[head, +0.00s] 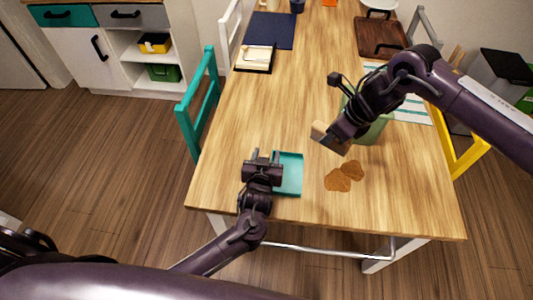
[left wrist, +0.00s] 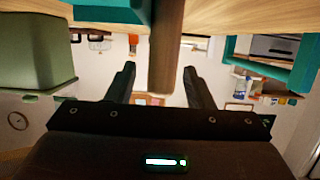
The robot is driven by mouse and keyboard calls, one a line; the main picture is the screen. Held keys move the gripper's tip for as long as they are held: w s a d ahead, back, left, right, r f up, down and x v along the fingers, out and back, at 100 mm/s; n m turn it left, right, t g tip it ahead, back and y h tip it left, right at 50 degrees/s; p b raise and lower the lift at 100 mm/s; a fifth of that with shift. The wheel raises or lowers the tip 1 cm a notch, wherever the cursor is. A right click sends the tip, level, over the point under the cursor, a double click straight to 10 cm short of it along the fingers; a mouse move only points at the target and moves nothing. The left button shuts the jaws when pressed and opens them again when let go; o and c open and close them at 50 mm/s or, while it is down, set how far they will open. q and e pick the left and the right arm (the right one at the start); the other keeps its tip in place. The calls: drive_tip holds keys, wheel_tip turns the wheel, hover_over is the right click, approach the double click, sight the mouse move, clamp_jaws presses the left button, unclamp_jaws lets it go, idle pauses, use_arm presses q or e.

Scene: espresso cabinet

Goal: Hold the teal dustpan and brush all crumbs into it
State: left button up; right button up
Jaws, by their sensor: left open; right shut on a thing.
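The teal dustpan (head: 288,174) lies on the wooden table near its front edge. My left gripper (head: 263,158) is just left of it and covers its handle in the head view. In the left wrist view the fingers (left wrist: 160,90) are open, with the brown handle (left wrist: 166,45) between them, and part of the teal pan (left wrist: 115,10) shows above. My right gripper (head: 343,132) is shut on the brush (head: 330,138), a tan wooden block, held to the right of and beyond the pan. Two brown patches of crumbs (head: 338,181) lie on the table right of the pan.
A green container (head: 372,130) stands behind my right gripper, partly hidden. A striped cloth (head: 412,110), a brown tray (head: 381,38) and a dark blue mat (head: 267,30) lie farther back. A teal chair (head: 201,100) stands at the left edge. The table's middle is clear.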

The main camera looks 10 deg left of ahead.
use_arm(q)
drive_tip(key=shift+w+f, duration=0.1)
drive_tip(key=shift+w, duration=0.3)
clamp_jaws()
